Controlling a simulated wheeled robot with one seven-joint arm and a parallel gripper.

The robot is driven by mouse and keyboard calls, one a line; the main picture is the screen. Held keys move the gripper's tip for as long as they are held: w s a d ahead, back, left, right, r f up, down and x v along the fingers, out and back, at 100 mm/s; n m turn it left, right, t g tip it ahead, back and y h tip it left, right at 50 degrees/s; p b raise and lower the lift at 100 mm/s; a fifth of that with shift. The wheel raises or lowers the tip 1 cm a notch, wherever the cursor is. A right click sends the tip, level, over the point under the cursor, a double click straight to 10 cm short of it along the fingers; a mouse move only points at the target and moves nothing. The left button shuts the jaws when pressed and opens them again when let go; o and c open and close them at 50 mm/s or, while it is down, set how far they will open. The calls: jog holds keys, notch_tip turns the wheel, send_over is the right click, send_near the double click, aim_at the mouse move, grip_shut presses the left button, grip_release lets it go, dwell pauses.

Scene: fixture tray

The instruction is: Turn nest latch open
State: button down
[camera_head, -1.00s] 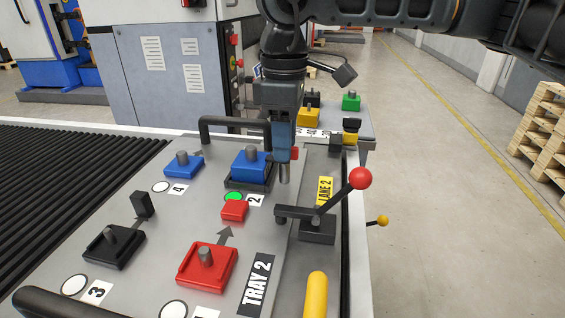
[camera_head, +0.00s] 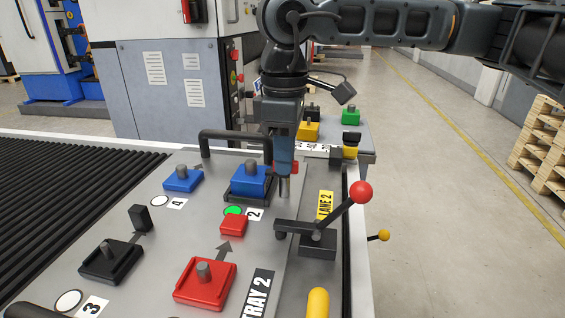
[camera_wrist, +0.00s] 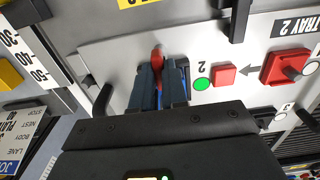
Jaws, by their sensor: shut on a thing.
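My gripper (camera_head: 284,187) points down at the right side of nest 2. In the wrist view my gripper (camera_wrist: 158,88) is shut on a slim red latch handle (camera_wrist: 157,58), whose rounded end sticks out past the fingers. A bit of the red latch handle (camera_head: 295,167) also shows behind the fingers in the head view. A blue block (camera_head: 250,180) with a grey peg sits in the dark nest 2 (camera_head: 246,198), just left of the fingers. The fingers hide the latch's pivot, so its exact angle cannot be told.
A green light (camera_head: 233,211) and small red block (camera_head: 234,225) lie in front of nest 2. A black lever with a red ball (camera_head: 361,191) stands at the right. A black tray handle (camera_head: 234,136) rises behind. Other pegged blocks stand to the left.

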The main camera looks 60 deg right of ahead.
jog(key=shift+f+m+b, duration=0.15)
jog(key=shift+m+b, duration=1.5)
jog(key=shift+m, duration=0.45)
jog(key=shift+m+b, duration=0.4)
jog(key=shift+m, duration=0.4)
jog(key=shift+m+b, duration=1.05)
jog(key=shift+m, duration=0.35)
jog(key=shift+m+b, duration=0.7)
jog(key=shift+m, duration=0.7)
